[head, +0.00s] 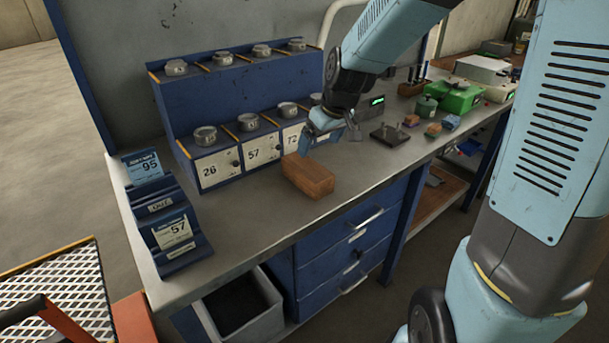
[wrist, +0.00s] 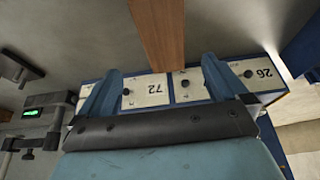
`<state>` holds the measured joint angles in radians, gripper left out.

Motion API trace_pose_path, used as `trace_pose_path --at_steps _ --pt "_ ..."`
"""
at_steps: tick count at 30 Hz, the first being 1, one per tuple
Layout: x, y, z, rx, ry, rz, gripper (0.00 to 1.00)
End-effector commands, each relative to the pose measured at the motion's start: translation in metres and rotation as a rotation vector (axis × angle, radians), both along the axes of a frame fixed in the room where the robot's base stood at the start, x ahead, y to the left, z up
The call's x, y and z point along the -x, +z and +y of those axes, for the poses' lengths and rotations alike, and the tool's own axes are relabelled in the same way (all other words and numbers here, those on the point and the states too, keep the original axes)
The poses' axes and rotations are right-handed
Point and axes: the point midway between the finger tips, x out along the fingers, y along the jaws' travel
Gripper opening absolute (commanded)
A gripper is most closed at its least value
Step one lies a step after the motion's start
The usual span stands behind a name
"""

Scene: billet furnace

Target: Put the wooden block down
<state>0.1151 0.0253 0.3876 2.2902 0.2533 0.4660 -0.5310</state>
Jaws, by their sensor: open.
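The wooden block (head: 308,177) is a reddish-brown oblong. It appears to lie on the grey bench top, in front of the doors marked 57 and 72. In the wrist view the block (wrist: 160,35) shows between and beyond my fingertips, with a gap on each side. My gripper (head: 322,142) is just behind and above the block's far end in the head view. It also shows in the wrist view (wrist: 160,78), with its two fingers spread apart and nothing between them touching. Whether the block's whole underside rests on the bench is hidden.
A blue cabinet (head: 235,95) with numbered doors and round lidded pots stands behind the block. A blue card rack (head: 168,212) stands at the left. A dark fixture (head: 390,135) and green boxes (head: 455,97) are to the right. Bench top between rack and block is clear.

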Motion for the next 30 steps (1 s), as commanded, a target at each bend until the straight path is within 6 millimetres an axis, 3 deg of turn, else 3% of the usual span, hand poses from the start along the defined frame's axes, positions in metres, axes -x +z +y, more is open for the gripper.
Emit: trace_pose_path --at_steps 15,30 --pt "-0.020 -0.062 0.015 0.000 0.001 0.004 1.00" --pt "-0.028 -0.094 0.026 0.000 0.002 0.004 1.00"
